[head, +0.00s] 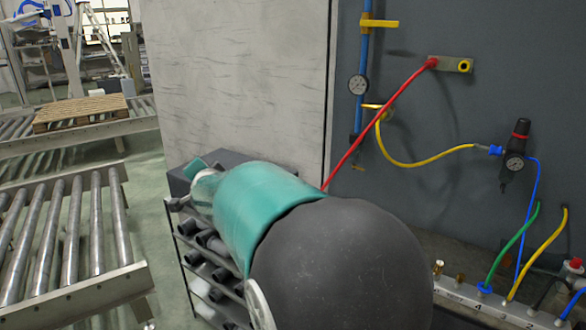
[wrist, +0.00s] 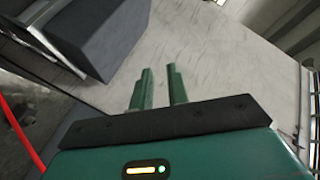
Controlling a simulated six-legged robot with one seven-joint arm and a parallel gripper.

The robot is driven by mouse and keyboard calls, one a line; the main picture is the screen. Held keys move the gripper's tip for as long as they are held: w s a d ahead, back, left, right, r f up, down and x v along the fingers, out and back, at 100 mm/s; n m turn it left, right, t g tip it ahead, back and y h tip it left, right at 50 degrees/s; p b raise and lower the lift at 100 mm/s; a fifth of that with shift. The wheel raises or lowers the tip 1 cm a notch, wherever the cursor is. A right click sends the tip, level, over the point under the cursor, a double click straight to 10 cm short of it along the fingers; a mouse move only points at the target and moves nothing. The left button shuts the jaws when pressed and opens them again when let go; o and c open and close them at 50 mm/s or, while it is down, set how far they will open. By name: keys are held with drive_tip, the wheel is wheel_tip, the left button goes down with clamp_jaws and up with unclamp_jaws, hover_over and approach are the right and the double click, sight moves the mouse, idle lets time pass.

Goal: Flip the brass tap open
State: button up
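Small brass-coloured fittings (head: 460,279) stand on the pale manifold (head: 470,296) at the lower right of the head view. A yellow piece (head: 372,106) sits on the blue pipe (head: 364,60) on the dark panel. I cannot tell for sure which of these is the brass tap. The wrist view shows neither. My gripper (wrist: 159,72) has two green fingers with a gap between them and nothing held. In the head view my teal and black arm reaches left, away from the panel, and its fingers are hard to make out.
A red hose (head: 381,122) crosses the panel behind my arm. Yellow, green and blue hoses hang at the right, near a gauge (head: 358,84) and a black regulator (head: 514,155). A rack (head: 200,262) with dark tubes stands below my arm. Roller conveyors (head: 70,240) lie left.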

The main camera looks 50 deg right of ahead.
drive_tip(key=d+f+m+g+h, duration=0.2)
drive_tip(key=d+m+h, duration=0.35)
drive_tip(key=d, duration=0.65)
drive_tip(key=m+g+h, duration=0.6)
drive_tip(key=m+g, duration=0.7)
drive_tip(key=m, duration=0.3)
approach(361, 169)
drive_tip(key=shift+n+y, duration=0.25)
drive_tip(key=d, duration=0.9)
drive_tip(key=shift+s+r, duration=0.15)
drive_tip(key=shift+s, duration=0.1)
clamp_jaws()
